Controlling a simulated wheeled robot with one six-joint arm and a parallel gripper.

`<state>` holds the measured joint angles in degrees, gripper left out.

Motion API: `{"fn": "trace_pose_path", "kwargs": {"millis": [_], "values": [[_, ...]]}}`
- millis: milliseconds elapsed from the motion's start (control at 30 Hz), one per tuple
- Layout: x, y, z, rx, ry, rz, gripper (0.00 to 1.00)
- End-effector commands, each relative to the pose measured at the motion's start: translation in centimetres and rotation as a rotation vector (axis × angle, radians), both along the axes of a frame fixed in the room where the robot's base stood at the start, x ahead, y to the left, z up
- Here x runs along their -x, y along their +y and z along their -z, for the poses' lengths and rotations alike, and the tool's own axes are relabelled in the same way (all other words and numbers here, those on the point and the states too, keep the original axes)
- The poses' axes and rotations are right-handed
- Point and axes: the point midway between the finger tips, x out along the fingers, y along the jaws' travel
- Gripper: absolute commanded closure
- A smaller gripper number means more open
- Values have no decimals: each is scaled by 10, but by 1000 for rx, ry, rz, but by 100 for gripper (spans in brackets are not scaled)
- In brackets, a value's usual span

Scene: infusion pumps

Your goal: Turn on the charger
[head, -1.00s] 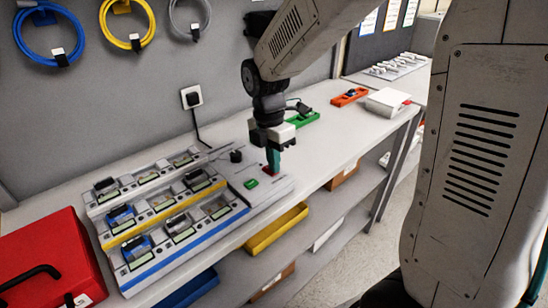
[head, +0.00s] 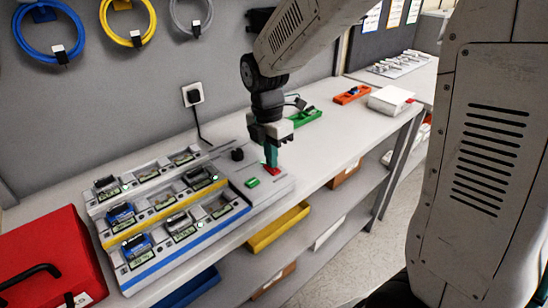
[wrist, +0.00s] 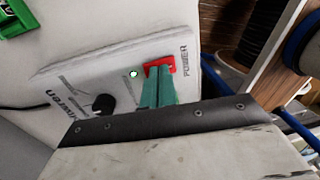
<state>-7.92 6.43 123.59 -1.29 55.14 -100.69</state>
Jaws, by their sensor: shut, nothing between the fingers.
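The charger (head: 190,244) is a stepped grey unit with blue and yellow stripes and several bays on the shelf top. Small pale lights glow on some bays. A green light (wrist: 134,74) glows beside the switch in the wrist view. My gripper (head: 271,163) is shut and empty, its green fingertips at the red switch and partly covering it. I cannot tell whether they touch.
A red case (head: 45,258) stands left of the charger. A wall socket (head: 192,95) with a black cable is behind. Green (head: 306,118) and orange (head: 351,95) trays and a white box (head: 389,100) lie to the right. Bins sit below.

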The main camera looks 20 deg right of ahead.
Motion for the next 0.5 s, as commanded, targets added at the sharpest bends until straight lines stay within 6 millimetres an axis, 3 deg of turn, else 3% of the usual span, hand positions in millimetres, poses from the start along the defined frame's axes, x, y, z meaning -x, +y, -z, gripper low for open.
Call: {"fn": "trace_pose_path", "kwargs": {"millis": [267,500], "values": [[0,0,-3,0,-1,-1,100],[2,2,-39,-1,-4,-6,100]]}}
